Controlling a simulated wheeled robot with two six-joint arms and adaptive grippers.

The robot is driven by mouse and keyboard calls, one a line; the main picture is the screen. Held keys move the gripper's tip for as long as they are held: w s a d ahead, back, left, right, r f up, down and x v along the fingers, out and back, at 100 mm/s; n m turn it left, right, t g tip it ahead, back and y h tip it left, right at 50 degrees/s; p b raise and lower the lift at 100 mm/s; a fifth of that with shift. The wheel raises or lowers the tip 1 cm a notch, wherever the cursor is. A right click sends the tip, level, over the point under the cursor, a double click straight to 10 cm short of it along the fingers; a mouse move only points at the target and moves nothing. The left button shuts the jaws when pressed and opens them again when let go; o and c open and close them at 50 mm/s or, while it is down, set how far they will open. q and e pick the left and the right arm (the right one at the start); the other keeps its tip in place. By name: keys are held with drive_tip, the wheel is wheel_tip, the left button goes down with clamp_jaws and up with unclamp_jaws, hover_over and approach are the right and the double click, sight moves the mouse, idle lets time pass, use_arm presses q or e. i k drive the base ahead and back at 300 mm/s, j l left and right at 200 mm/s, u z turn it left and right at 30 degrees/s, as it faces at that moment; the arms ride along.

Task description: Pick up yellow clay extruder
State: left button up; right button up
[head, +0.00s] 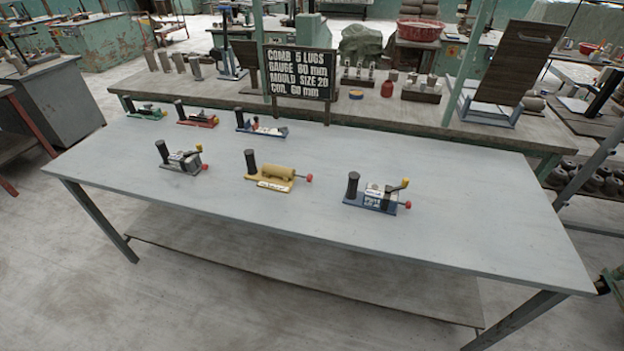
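The yellow clay extruder (274,173) stands on the grey table (400,245), near the middle. It has a yellow base and barrel, a dark upright post at its left end and a red knob at its right end. A pale label is on the front of its base. Nothing covers it. Neither of my grippers shows in the head view.
A grey device (183,160) stands left of the extruder and a blue-based one (376,196) stands right. Behind are a green one (146,112), a red one (199,117) and another blue one (262,127). A black sign (298,72) rises behind. The table front is clear.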

sight(280, 178)
drive_tip(key=i+j+z, duration=0.1)
drive_tip(key=i+j, duration=0.15)
drive_tip(key=i+j+z, duration=0.15)
drive_tip(key=j, duration=0.25)
drive_tip(key=i+j+z, duration=0.1)
drive_tip(key=i+j, duration=0.2)
drive_tip(key=i+j+z, duration=0.1)
drive_tip(key=j, duration=0.3)
drive_tip(key=k+j, duration=0.3)
drive_tip(key=j+z, duration=0.05)
